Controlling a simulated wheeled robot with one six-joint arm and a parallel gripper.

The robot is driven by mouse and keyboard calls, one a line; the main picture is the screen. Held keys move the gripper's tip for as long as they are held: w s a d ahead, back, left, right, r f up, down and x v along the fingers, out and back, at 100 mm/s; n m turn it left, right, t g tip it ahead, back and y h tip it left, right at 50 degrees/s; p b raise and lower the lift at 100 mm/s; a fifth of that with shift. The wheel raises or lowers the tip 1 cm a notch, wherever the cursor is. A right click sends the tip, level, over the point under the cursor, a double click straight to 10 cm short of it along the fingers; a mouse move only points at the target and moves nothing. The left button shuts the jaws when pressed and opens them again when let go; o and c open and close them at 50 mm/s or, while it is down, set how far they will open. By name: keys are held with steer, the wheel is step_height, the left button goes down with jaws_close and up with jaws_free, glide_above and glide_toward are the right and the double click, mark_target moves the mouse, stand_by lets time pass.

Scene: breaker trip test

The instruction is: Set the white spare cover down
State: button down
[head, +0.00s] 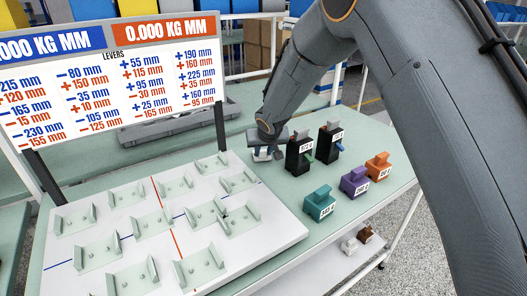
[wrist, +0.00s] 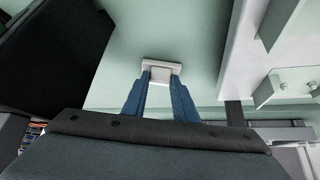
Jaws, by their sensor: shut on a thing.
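The white spare cover (wrist: 162,66) is a small pale piece at the fingertips in the wrist view. My gripper (wrist: 160,82) has both blue fingers shut on it, one at each side. In the head view my gripper (head: 266,148) is at the far part of the green table, left of the black breakers, and the cover (head: 261,156) shows only partly beneath it. The cover is over bare green table top (wrist: 195,35). I cannot tell whether it touches the surface.
Two black breakers (head: 299,157) (head: 329,146) stand just right of my gripper. Teal (head: 319,203), purple (head: 354,181) and orange (head: 377,167) blocks sit nearer. A white board (head: 118,238) with several clear brackets lies left. A lever sign (head: 110,88) stands behind it.

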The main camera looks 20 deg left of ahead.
steer(key=shift+f, duration=0.15)
steer(key=c, duration=1.4)
jaws_free()
steer(key=shift+r, duration=0.35)
steer(key=b+v, duration=0.1)
steer(key=v, duration=1)
steer(key=shift+s+d+r+b, duration=0.15)
steer(key=shift+s+r+b, duration=0.05)
steer(key=shift+r+b, duration=0.15)
steer(key=shift+f, duration=0.1)
